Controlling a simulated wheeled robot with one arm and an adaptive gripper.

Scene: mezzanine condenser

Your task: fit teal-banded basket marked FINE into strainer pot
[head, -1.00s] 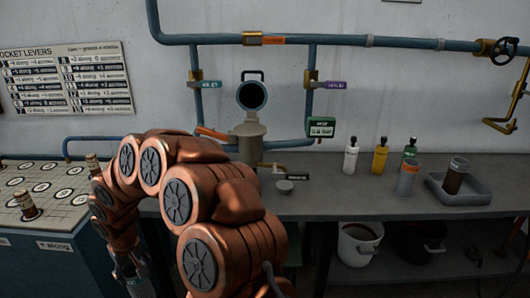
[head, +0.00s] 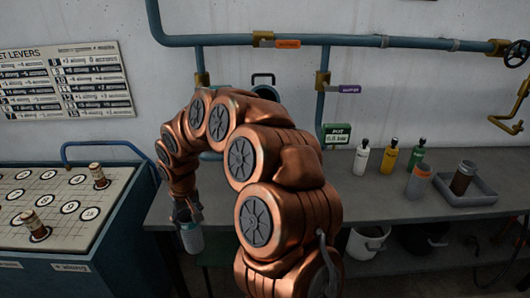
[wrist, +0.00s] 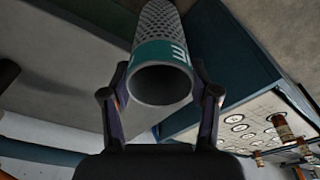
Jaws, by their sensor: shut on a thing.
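My gripper (head: 187,214) is shut on the teal-banded basket (head: 192,238), holding it in front of the bench's left end. In the wrist view, the basket (wrist: 158,28) is a perforated metal cylinder between the two fingers (wrist: 162,88). Its teal band faces the camera near the open end, with part of its lettering visible. The strainer pot is almost wholly hidden behind my arm in the head view. Only the handle and top of its raised lid (head: 263,79) show above the arm.
A lever table (head: 97,232) with pegs stands at left. On the bench (head: 330,195) are several bottles (head: 389,160), an orange-banded basket (head: 418,182), and a grey tray (head: 474,197) holding a dark basket (head: 463,178). Blue pipes (head: 350,41) run along the wall. A white bucket (head: 368,242) sits below.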

